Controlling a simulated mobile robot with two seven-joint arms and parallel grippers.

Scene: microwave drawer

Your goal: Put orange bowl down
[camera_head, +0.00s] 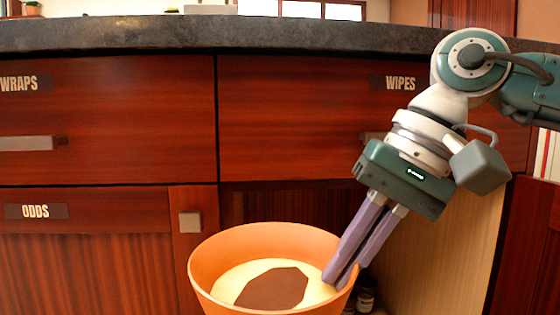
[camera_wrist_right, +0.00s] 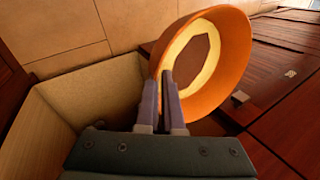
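The orange bowl (camera_head: 225,246) is at the lower middle of the head view, its opening facing up, with a cream inside and a brown patch at the bottom. My right gripper (camera_head: 340,280) comes down from the upper right, and its purple fingers are close together on the bowl's right rim. In the right wrist view the bowl (camera_wrist_right: 232,70) also shows at the fingertips of the right gripper (camera_wrist_right: 168,78), with its rim between them. The bowl's underside is out of frame. My left gripper is not in view.
Dark red wooden drawers (camera_head: 110,110) labelled WRAPS, WIPES and ODDS stand behind the bowl, under a dark countertop (camera_head: 250,33). An open cabinet space with a light wooden panel (camera_head: 440,245) is at the right. Small jars (camera_head: 365,298) sit low behind the gripper.

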